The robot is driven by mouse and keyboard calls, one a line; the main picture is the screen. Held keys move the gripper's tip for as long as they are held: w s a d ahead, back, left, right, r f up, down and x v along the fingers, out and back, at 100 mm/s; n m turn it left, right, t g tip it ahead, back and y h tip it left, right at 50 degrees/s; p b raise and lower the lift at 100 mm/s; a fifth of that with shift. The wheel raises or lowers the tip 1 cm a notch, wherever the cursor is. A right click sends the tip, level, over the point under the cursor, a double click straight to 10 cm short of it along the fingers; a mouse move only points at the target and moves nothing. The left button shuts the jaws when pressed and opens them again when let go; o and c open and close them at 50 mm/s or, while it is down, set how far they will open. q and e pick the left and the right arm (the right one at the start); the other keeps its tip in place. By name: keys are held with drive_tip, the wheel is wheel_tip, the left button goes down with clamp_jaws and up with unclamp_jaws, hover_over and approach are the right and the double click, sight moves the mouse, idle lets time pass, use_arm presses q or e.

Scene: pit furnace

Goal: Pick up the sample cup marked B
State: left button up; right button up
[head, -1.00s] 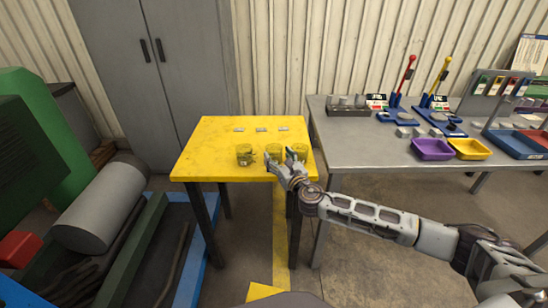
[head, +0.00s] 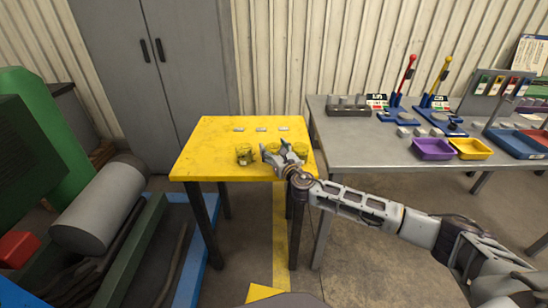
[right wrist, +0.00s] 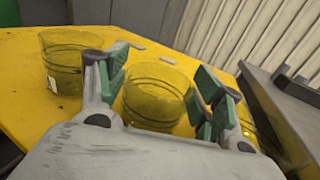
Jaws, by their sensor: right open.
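Three clear yellowish cups stand upright in a row on the yellow table (head: 215,140): a left cup (head: 244,154), a middle cup (head: 270,149) and a right cup (head: 300,149). My right gripper (head: 279,151) is open at the middle cup. In the right wrist view, the middle cup (right wrist: 156,98) shows between the open green-padded fingers (right wrist: 162,72); I cannot tell whether they touch it. The left cup (right wrist: 62,62) bears a small white label, too small to read. The right cup is mostly hidden behind the right finger. No letter B is legible. My left gripper is out of view.
Several small pale plates (head: 261,129) lie behind the cups. A grey bench (head: 360,150) stands close on the right, with a purple tray (head: 433,149), a yellow tray (head: 469,149) and levers. A grey cabinet (head: 150,80) stands behind. The table's left part is clear.

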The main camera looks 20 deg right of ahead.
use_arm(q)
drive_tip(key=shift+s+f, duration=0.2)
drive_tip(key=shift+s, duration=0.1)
use_arm(e)
drive_tip(key=shift+c, duration=0.3)
drive_tip(key=c, duration=0.7)
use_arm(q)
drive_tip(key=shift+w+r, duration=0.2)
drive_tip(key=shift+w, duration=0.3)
use_arm(e)
drive_tip(key=shift+r, duration=0.15)
drive_tip(key=shift+r+p, duration=0.3)
drive_tip(key=shift+r, duration=0.35)
use_arm(q)
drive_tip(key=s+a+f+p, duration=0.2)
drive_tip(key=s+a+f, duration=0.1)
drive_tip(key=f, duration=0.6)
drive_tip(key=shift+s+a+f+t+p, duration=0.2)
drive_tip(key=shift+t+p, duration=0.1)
drive_tip(key=shift+p, duration=0.1)
use_arm(e)
wheel_tip(320, 180, up, 8)
drive_tip(key=shift+r, duration=0.2)
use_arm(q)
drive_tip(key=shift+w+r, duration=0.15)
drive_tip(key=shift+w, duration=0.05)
